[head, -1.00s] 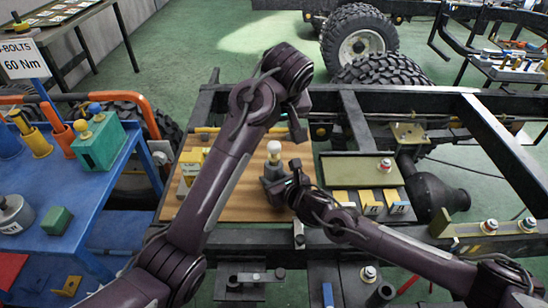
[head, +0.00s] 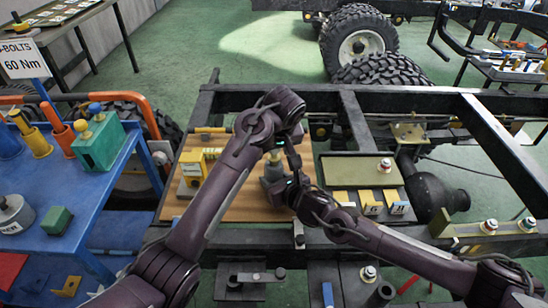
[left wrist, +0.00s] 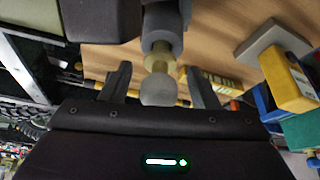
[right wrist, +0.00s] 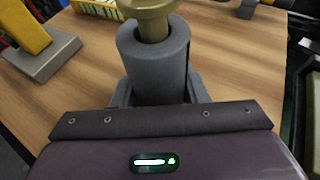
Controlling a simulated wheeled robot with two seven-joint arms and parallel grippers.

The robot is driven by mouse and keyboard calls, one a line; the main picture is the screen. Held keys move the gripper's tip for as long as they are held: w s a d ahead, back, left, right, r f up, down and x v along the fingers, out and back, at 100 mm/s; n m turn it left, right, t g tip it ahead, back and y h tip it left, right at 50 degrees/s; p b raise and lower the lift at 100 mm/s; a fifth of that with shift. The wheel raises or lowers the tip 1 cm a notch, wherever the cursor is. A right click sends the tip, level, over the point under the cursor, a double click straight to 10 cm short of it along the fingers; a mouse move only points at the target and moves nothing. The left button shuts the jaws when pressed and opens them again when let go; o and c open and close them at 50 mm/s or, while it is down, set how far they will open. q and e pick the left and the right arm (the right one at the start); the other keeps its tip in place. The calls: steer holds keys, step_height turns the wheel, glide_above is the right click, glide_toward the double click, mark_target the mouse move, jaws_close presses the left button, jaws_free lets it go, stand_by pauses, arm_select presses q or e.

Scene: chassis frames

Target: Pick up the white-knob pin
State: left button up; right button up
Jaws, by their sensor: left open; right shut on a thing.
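The white-knob pin stands in a grey cylindrical holder (right wrist: 152,65) above the wooden board. Its pale round knob (left wrist: 160,90) is between the two fingers of my left gripper (left wrist: 158,84), which is open around it. Its brass-coloured part (right wrist: 150,10) shows at the holder's top in the right wrist view. My right gripper (right wrist: 155,92) is shut on the grey holder from the side. In the head view the holder (head: 272,172) is partly covered by my arms, and the knob is mostly hidden behind my left gripper.
The wooden board (head: 235,208) lies on the black chassis frame (head: 430,97). A yellow block on a grey base (head: 192,166) stands at the board's left. Yellow blocks (head: 371,203) sit right of my right gripper. A blue cart (head: 80,205) is at the left.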

arm_select(q)
steer(key=shift+w+f, duration=0.15)
steer(key=shift+f, duration=0.25)
arm_select(e)
steer(key=shift+s+f, duration=0.2)
steer(key=shift+f, duration=0.3)
arm_select(q)
steer(key=shift+c, duration=0.4)
steer(key=shift+r, duration=0.1)
steer(key=c, duration=1.1)
step_height(320, 180, up, 10)
arm_select(e)
steer(key=o, duration=1.1)
steer(key=shift+d, duration=0.1)
arm_select(q)
steer(key=shift+d, duration=0.1)
arm_select(e)
steer(key=shift+o, duration=0.2)
steer(key=shift+w+r, duration=0.1)
steer(key=shift+r, duration=0.05)
arm_select(q)
steer(key=shift+a, duration=0.2)
arm_select(e)
steer(key=shift+r, duration=0.15)
